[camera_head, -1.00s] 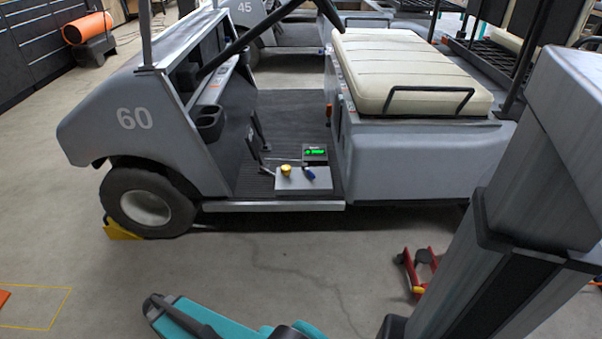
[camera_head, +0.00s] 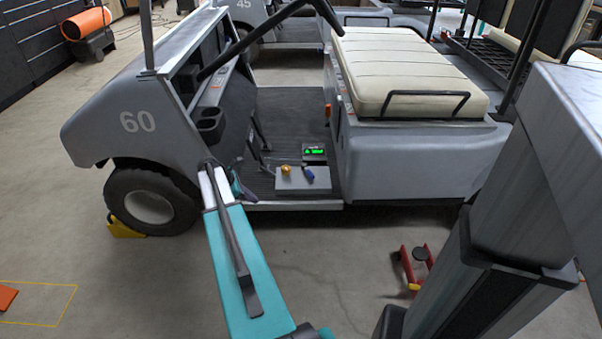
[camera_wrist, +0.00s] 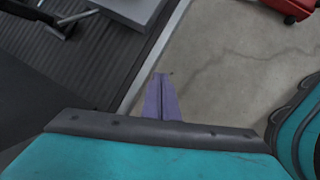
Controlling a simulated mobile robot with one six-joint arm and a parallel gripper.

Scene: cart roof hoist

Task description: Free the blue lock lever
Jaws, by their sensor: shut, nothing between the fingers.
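The blue lock lever (camera_head: 308,174) stands on the right part of a grey box (camera_head: 290,187) on the cart's floor, by the sill. A yellow knob (camera_head: 286,169) sits to its left on the same box. My gripper (camera_head: 247,194) is left of the box and apart from it, near the sill in the head view. In the wrist view my gripper (camera_wrist: 164,77) is shut and empty, its purple fingers over the sill edge and floor. The grey box (camera_wrist: 130,8) shows only in part at the top there; the blue lever is out of that view.
A small unit with a green display (camera_head: 314,151) stands behind the box. The grey cart (camera_head: 415,145) has a cream seat (camera_head: 400,65) at right and a front wheel (camera_head: 150,205) with a yellow chock (camera_head: 122,228). A red jack-like object (camera_head: 412,268) lies on otherwise open floor.

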